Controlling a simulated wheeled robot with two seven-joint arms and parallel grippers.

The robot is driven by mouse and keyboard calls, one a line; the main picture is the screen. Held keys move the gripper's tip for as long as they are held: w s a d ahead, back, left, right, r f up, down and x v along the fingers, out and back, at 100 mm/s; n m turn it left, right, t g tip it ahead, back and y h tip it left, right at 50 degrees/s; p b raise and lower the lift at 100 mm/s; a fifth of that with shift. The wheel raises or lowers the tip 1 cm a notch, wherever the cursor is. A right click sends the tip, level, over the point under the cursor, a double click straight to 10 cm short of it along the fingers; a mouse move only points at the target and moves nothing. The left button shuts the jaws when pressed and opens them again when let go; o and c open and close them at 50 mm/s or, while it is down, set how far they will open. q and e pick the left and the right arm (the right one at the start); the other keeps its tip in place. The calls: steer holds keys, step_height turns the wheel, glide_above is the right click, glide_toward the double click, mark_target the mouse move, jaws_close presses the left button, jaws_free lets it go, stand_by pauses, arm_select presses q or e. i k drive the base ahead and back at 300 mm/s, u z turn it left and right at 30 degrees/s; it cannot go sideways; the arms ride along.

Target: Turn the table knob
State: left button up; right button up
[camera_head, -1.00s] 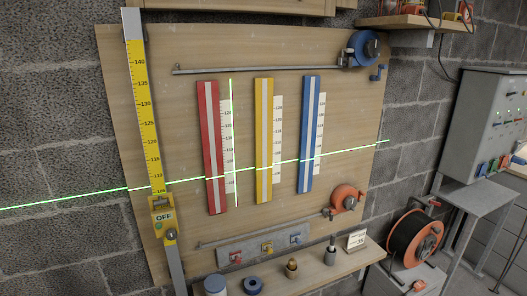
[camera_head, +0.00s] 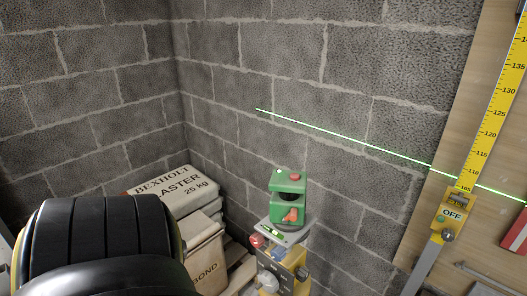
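A green laser level (camera_head: 288,198) with a black band and an orange-red knob on its front stands on a small grey table plate (camera_head: 270,236). A red knob (camera_head: 257,240) sits at the left edge of that plate. Below it is a yellow and grey mount (camera_head: 283,275) with a blue knob and dark knobs on it. I cannot tell which of these is the table knob. A large black ribbed part at the lower left appears to be mine. Neither gripper is in view.
Plaster bags (camera_head: 172,190) and a tan bag (camera_head: 205,262) are stacked left of the laser. A block wall (camera_head: 330,60) stands behind. A yellow scale staff (camera_head: 490,105) with an OFF box (camera_head: 452,214) is at right. A green laser line (camera_head: 350,141) crosses the wall.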

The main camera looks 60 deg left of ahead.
mark_target(278, 253)
steer(key=u, duration=1.85)
